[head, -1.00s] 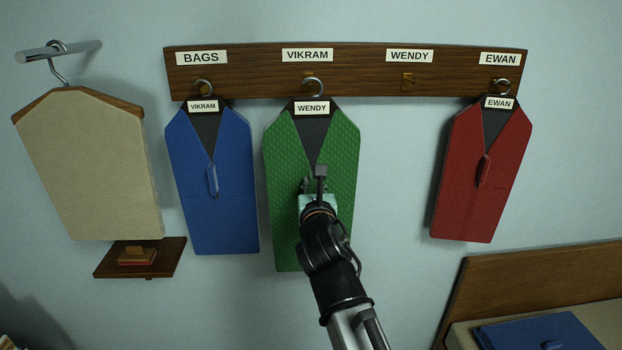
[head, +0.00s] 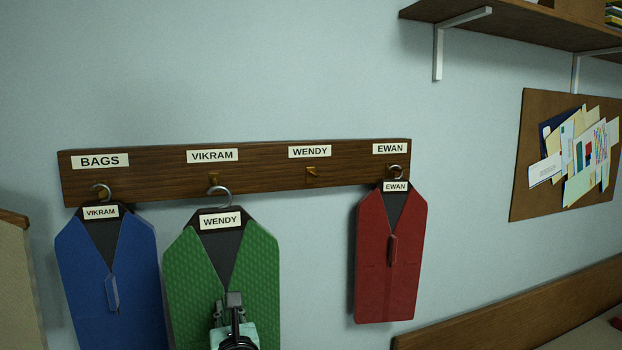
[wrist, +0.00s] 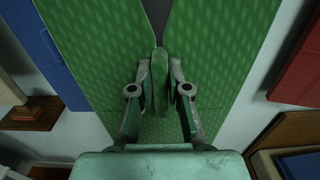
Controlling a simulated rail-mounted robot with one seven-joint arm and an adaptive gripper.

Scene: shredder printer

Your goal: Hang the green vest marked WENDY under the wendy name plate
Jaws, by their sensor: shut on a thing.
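The green vest marked WENDY (head: 258,275) is under the VIKRAM plate (head: 212,156), upright on its hanger. The hanger's hook (head: 220,194) shows in front of and just below the VIKRAM peg (head: 213,178); I cannot tell whether they touch. My gripper (head: 234,302) is at the vest's front, and in the wrist view (wrist: 160,85) its fingers are shut on the vest's green handle (wrist: 160,68). The WENDY name plate (head: 310,151) is to the right, with a bare peg (head: 312,175) under it. The vest's lower part is outside the head view.
The blue vest marked VIKRAM (head: 90,270) hangs under the BAGS plate (head: 100,161), close to the green vest's left. The red vest marked EWAN (head: 388,265) hangs under the EWAN plate (head: 390,148). Clear wall lies between the green and red vests.

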